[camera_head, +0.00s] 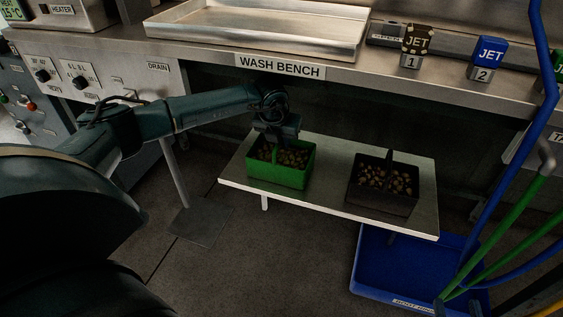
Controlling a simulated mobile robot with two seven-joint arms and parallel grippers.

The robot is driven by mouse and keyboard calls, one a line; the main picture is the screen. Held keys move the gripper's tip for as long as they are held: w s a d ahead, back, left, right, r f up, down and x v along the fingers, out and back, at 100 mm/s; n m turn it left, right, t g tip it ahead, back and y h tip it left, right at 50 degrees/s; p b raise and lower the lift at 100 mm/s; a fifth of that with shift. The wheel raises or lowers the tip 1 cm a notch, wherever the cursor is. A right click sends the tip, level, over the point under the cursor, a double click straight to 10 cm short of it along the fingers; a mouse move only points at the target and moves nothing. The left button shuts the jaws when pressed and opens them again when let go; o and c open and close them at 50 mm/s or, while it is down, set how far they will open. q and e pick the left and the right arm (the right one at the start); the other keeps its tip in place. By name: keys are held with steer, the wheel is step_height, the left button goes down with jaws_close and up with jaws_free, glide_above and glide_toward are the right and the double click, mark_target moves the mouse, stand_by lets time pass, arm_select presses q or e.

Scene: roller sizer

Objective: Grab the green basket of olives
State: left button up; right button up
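The green basket (279,176) holds dark round olives and stands at the left part of a low grey shelf (330,200) below the wash bench. My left arm comes in from the left, and its gripper (278,143) is right over the basket, at its middle. The gripper hides the basket's handle, and its fingers are too dark and small to show whether they are open or shut. The basket appears to rest on the shelf. My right gripper is not in view.
A black basket of olives (385,200) stands to the right on the same shelf. The wash bench edge (200,55) overhangs behind, with a metal tray (180,30) on it. A blue boot tray (380,270) and blue and green hoses (515,210) are at the right.

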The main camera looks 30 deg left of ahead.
arm_select(q)
steer(key=shift+c, duration=1.4)
jaws_close()
steer(key=shift+r, duration=0.25)
